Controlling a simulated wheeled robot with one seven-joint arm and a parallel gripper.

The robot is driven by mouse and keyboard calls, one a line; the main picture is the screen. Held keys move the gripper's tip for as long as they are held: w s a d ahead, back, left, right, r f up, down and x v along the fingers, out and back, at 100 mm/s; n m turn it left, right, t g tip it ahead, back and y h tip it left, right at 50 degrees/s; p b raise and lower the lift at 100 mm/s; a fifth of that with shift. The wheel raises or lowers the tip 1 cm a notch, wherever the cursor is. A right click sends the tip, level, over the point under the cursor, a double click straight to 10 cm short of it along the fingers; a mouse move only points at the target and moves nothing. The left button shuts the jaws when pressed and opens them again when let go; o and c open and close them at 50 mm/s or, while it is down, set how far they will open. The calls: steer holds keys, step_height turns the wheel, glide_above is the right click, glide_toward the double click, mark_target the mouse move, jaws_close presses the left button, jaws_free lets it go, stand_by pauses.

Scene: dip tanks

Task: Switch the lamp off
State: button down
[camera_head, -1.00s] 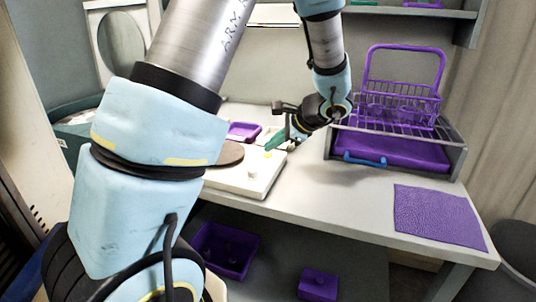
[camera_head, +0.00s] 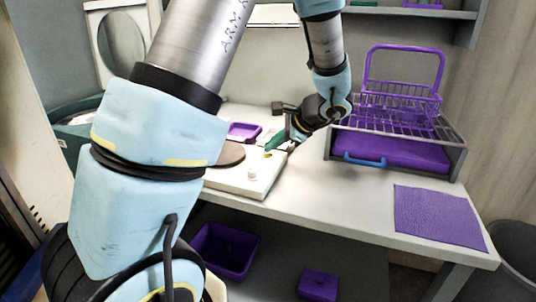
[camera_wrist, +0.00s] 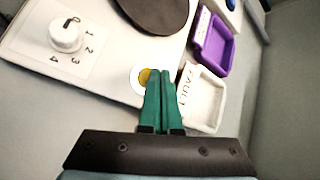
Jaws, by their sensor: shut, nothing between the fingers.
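A round amber button or lamp (camera_wrist: 145,77) in a white ring sits on the white panel unit (camera_wrist: 105,60); in the head view it is a small dull-amber spot (camera_head: 268,154). My gripper (camera_wrist: 160,73) has green fingers, shut together and empty, with the tips at this spot and covering part of it in the wrist view. In the head view my gripper (camera_head: 269,147) is just above the spot. I cannot tell whether the tips touch it. A white dial (camera_wrist: 66,35) with numbers around it and a dark round plate (camera_wrist: 155,10) are on the same unit.
A purple tray (camera_wrist: 215,45) and a white tray marked FAULT (camera_wrist: 203,97) lie beside the unit. A rack with a purple basket (camera_head: 400,105) stands on the table to the right. A purple mat (camera_head: 440,216) lies at the right front. Purple bins (camera_head: 225,250) are below.

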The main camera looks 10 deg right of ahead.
mark_target(272, 155)
stand_by(0.5)
steer(key=shift+f+b, duration=0.45)
steer(key=shift+b, duration=0.05)
steer(key=shift+r, duration=0.1)
steer(key=shift+r+p, duration=0.35)
step_height(272, 155, up, 6)
steer(key=p, duration=0.4)
steer(key=shift+r+p, duration=0.1)
steer(key=shift+p, duration=0.2)
